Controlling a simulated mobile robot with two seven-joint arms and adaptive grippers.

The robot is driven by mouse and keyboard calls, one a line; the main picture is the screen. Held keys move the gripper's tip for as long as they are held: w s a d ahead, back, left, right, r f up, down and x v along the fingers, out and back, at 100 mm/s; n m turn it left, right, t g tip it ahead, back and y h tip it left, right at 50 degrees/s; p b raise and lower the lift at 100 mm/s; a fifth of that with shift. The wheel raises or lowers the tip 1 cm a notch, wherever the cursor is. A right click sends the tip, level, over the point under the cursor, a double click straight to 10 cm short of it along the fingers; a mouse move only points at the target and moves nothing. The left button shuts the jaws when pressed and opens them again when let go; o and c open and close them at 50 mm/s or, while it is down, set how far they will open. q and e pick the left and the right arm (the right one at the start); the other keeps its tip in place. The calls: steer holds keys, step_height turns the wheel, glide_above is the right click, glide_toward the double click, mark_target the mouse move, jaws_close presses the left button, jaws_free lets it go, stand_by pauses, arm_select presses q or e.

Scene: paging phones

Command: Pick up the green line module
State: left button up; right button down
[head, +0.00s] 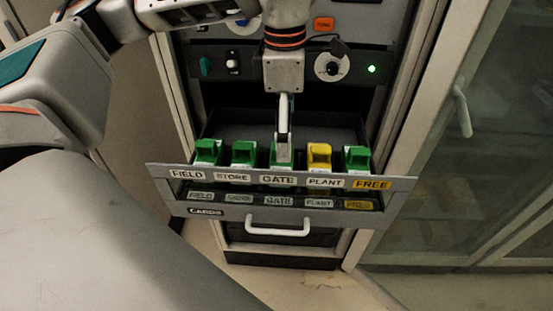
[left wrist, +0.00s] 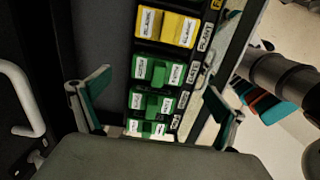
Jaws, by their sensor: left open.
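Several green modules stand in a row in the pulled-out drawer (head: 160,176): one at FIELD (head: 208,152), one at STORE (head: 244,153), one at GATE (head: 273,157) and one at FREE (head: 357,159). A yellow module (head: 319,156) stands at PLANT. My left gripper (head: 284,155) points down at the GATE module and partly hides it. In the left wrist view the open fingers of the gripper (left wrist: 158,92) stand apart on either side of the row, with green modules (left wrist: 157,71) between them. I cannot tell whether the fingers touch a module. My right gripper is not in view.
The drawer has a white front handle (head: 278,229). Above it is a panel with a knob (head: 332,67) and a lit green lamp (head: 372,69). A glass-door cabinet (head: 490,120) stands at the right. Floor (head: 300,290) shows below the drawer.

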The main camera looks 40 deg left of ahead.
mark_target(281, 166)
arm_select(q)
steer(key=f, duration=0.2)
steer(key=a+f, duration=0.1)
steer(key=shift+s+f, duration=0.15)
steer(key=shift+s, duration=0.1)
steer(key=shift+w+d+f, duration=0.1)
steer(key=shift+f, duration=2.6)
steer(key=c, duration=1.4)
